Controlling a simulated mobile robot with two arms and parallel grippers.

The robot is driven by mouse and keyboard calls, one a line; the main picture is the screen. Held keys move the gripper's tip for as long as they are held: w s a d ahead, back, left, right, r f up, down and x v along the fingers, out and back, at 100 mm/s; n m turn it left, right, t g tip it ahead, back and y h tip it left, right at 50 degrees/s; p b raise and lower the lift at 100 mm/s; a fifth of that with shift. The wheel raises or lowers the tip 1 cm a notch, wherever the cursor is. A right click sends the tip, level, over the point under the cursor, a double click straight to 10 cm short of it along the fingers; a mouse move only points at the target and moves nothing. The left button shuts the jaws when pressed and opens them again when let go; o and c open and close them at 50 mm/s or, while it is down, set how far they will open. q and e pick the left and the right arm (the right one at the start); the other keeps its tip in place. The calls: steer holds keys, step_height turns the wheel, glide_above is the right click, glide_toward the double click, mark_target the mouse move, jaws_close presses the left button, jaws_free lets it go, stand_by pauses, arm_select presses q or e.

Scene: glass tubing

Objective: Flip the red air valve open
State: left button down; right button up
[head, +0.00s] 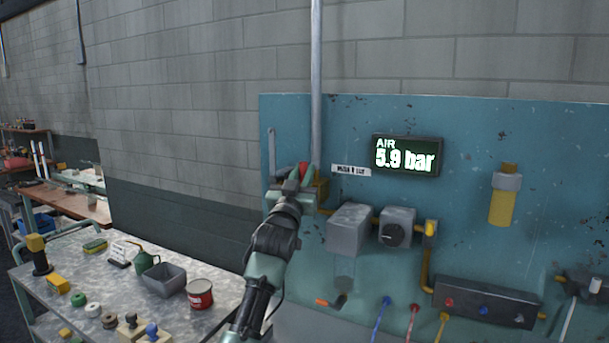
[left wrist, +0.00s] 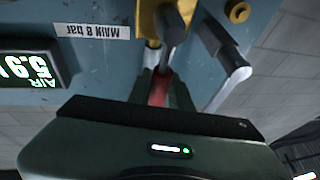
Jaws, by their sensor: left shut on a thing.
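The red air valve handle (head: 303,169) sits on the left part of the blue wall panel, at the vertical grey pipe. My left gripper (head: 296,181) is at it, coming from below, and hides most of the valve. In the left wrist view the red handle (left wrist: 160,90) lies between the two fingers of my left gripper (left wrist: 163,88), which is shut on it. The yellow valve body (left wrist: 148,20) and a grey pipe end show just beyond the fingers. My right gripper is in neither view.
A lit display (head: 407,156) reads AIR 5.9 bar, right of a white label (head: 351,170). Grey boxes (head: 348,229) and yellow piping (head: 429,262) are right of my wrist. A metal workbench (head: 130,297) with cans, a tray and small parts stands at lower left.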

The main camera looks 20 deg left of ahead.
arm_select(q)
steer(key=shift+s+r, duration=0.1)
steer(key=shift+r, duration=0.25)
steer(key=c, duration=1.6)
jaws_free()
steer(key=shift+o, duration=0.2)
steer(key=shift+f, duration=0.2)
steer(key=shift+s+f+b, duration=0.3)
steer(key=shift+f, duration=0.1)
steer(key=b+v, duration=0.2)
steer(key=v, duration=0.4)
steer(key=shift+s, duration=0.35)
steer(key=shift+d+f, duration=0.1)
